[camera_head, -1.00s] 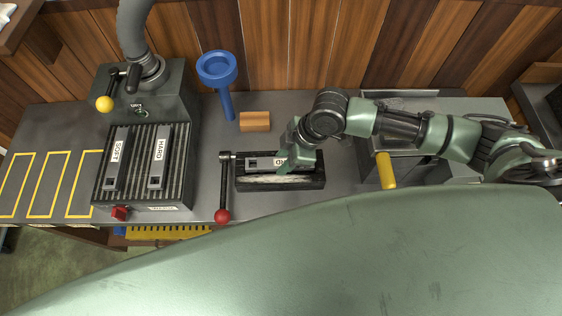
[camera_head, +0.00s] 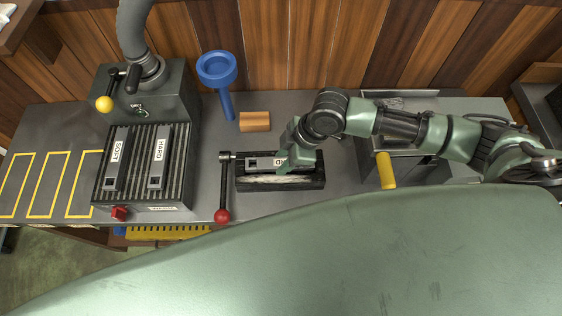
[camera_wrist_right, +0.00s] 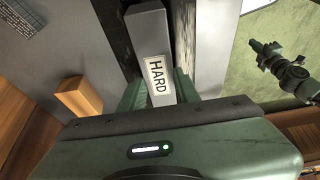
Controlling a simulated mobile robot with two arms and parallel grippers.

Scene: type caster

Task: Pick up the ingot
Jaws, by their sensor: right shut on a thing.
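The ingot (camera_head: 262,163) is a grey bar with a white HARD label. It lies in or just over the dark mold (camera_head: 243,183) at the middle of the bench. The wrist view shows the ingot (camera_wrist_right: 148,38) between the fingers of my right gripper (camera_wrist_right: 157,92). In the head view my right gripper (camera_head: 290,155) reaches down from the right and is shut on the ingot's right part, partly hiding the label. I cannot tell whether the ingot is clear of the mold's floor. A green arm part, likely my left arm, shows at the wrist view's right; its jaws are unclear.
A ribbed block (camera_head: 137,190) at left holds bars marked SOFT and HARD. A red-knobbed lever (camera_head: 222,190) stands beside the mold. A blue ladle-like tool (camera_head: 218,70) and a wooden block (camera_head: 254,121) lie behind. A yellow handle (camera_head: 386,171) is at the right.

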